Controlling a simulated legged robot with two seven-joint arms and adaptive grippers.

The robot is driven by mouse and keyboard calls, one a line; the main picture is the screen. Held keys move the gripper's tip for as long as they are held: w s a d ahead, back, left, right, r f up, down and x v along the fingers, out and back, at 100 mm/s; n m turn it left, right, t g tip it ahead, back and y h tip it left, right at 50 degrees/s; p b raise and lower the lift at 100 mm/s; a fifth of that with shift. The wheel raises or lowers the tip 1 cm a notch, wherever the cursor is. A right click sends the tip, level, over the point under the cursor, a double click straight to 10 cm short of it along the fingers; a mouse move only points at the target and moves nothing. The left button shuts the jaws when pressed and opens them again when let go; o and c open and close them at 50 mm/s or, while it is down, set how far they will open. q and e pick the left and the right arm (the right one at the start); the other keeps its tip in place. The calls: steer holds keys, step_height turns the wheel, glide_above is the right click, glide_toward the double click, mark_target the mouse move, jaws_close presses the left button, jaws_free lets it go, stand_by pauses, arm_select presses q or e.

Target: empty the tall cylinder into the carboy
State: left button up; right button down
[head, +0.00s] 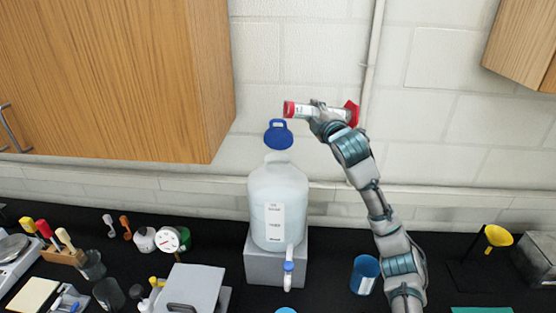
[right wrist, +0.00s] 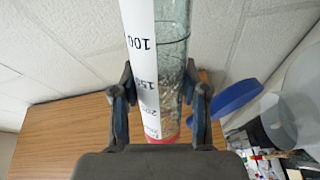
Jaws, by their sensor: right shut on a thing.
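The tall cylinder (head: 303,111) is clear with a white scale strip and red ends. It lies nearly level in the air, right of and above the carboy (head: 262,190). My right gripper (head: 322,115) is shut around its middle, one finger on each side in the right wrist view (right wrist: 160,92). There, pale grainy matter shows inside the cylinder (right wrist: 173,65), towards the red end at the higher scale numbers. The carboy is whitish and upright. A blue cap (head: 278,135) shows just above its neck; I cannot tell whether it is attached. My left gripper is out of view.
The carboy stands on a grey block (head: 262,268) and has a blue-handled tap at its front. A blue cup (head: 364,274) stands beside my right arm. Wooden cabinets (head: 110,75) hang above. Tools and vessels crowd the bench at left; a yellow funnel (head: 497,237) is at right.

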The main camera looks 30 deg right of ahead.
steer(key=shift+d+f, duration=0.1)
steer(key=shift+d, duration=0.1)
step_height(320, 180, down, 12)
steer(key=m+b, duration=0.6)
steer(key=m, duration=0.6)
step_height(320, 180, up, 7)
steer(key=m+p, duration=0.3)
steer(key=p, duration=0.2)
steer(key=shift+d+m, duration=0.3)
steer(key=shift+w, duration=0.1)
steer(key=shift+f, duration=0.1)
